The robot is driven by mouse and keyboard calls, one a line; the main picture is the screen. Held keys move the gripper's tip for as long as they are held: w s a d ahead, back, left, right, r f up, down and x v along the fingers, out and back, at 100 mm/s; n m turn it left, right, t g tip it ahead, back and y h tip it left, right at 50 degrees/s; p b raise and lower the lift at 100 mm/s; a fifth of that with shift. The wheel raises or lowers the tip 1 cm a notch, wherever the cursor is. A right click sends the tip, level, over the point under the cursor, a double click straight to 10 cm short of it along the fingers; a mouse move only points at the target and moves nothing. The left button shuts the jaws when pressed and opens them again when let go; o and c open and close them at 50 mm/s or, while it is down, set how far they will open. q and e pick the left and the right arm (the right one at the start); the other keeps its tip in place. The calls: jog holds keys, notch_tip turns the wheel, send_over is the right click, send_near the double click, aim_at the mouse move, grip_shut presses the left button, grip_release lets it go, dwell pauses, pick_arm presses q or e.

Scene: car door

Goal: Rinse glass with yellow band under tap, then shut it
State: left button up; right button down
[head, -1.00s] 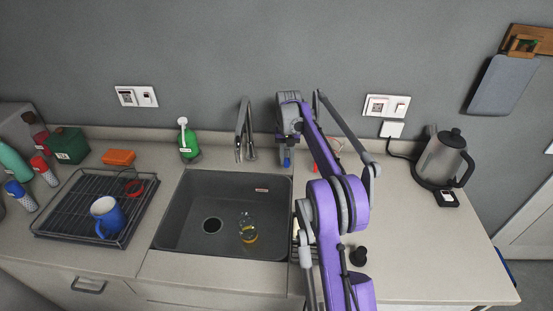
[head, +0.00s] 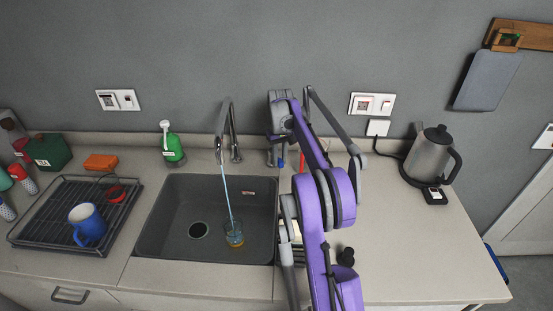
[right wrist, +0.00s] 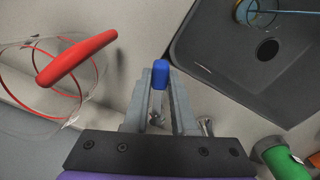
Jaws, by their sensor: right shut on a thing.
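The glass with the yellow band (head: 234,238) stands in the grey sink (head: 180,235), right of the drain. A stream of water (head: 227,190) runs from the tap (head: 229,128) down into the glass. The glass also shows at the top of the right wrist view (right wrist: 256,12). My right gripper (head: 280,160) is behind the sink, right of the tap. It is shut on a small blue handle (right wrist: 160,74), which looks like the tap's lever; the fingers hide its lower part. My left gripper is not in view.
A clear vessel with a red handle (right wrist: 76,57) stands close beside my right gripper. A green soap bottle (head: 172,146) is left of the tap. A rack (head: 60,235) with a blue mug (head: 87,224) is further left. A kettle (head: 430,160) stands at the right.

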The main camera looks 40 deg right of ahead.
jog(key=c, duration=0.7)
grip_release()
notch_tip(320, 180, up, 11)
jog(key=shift+f+p, duration=0.1)
jog(key=shift+p, duration=0.5)
